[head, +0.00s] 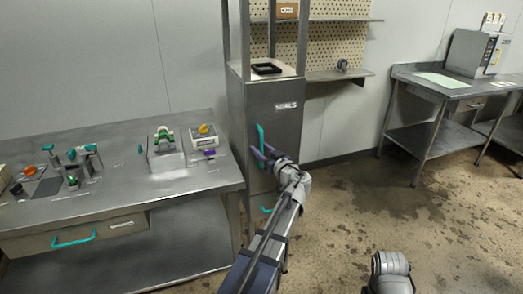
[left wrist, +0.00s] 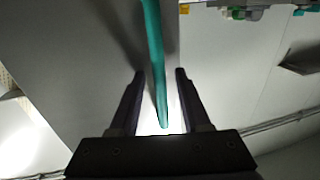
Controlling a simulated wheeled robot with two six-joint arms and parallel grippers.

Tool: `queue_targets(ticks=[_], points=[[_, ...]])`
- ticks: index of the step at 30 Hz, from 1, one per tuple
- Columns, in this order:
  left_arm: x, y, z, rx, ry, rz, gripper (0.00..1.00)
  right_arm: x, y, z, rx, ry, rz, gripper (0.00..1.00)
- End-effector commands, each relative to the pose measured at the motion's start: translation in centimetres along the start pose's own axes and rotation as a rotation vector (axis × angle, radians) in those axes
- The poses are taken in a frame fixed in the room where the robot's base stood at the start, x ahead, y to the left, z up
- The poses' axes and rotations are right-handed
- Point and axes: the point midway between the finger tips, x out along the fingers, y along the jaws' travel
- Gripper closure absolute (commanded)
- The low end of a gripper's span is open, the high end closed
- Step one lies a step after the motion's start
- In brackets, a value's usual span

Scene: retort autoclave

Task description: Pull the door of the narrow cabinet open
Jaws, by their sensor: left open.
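The narrow grey cabinet (head: 285,125) marked SEALS stands at the end of the left bench. Its door has an upright teal handle (head: 260,136), and the door looks shut. My left gripper (head: 262,155) is at the lower part of this handle, its jaws open. In the left wrist view the teal handle (left wrist: 154,50) runs between the two spread fingers of my left gripper (left wrist: 159,74), with a gap on each side. The lower door front is partly hidden by my left arm. My right gripper is not in view.
A second teal handle (head: 267,210) sits lower on the cabinet. A black tray (head: 266,68) lies on the cabinet top. The steel bench (head: 110,205) at left holds several tools and has a drawer handle (head: 73,238). Open floor (head: 350,215) lies to the cabinet's right.

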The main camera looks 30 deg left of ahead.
Motion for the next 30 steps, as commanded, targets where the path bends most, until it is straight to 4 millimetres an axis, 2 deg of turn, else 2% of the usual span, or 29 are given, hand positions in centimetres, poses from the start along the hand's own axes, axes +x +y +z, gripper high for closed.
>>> queue_targets(ticks=[4, 16, 30], points=[[-0.02, -0.01, 0.00, 0.000, 0.000, 0.000, 0.54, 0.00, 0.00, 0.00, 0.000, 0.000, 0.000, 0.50], [-0.04, 0.00, 0.00, 0.000, 0.000, 0.000, 0.99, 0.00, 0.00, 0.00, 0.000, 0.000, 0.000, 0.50], [-0.04, 0.00, 0.00, 0.000, 0.000, 0.000, 1.00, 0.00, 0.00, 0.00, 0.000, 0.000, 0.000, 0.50]])
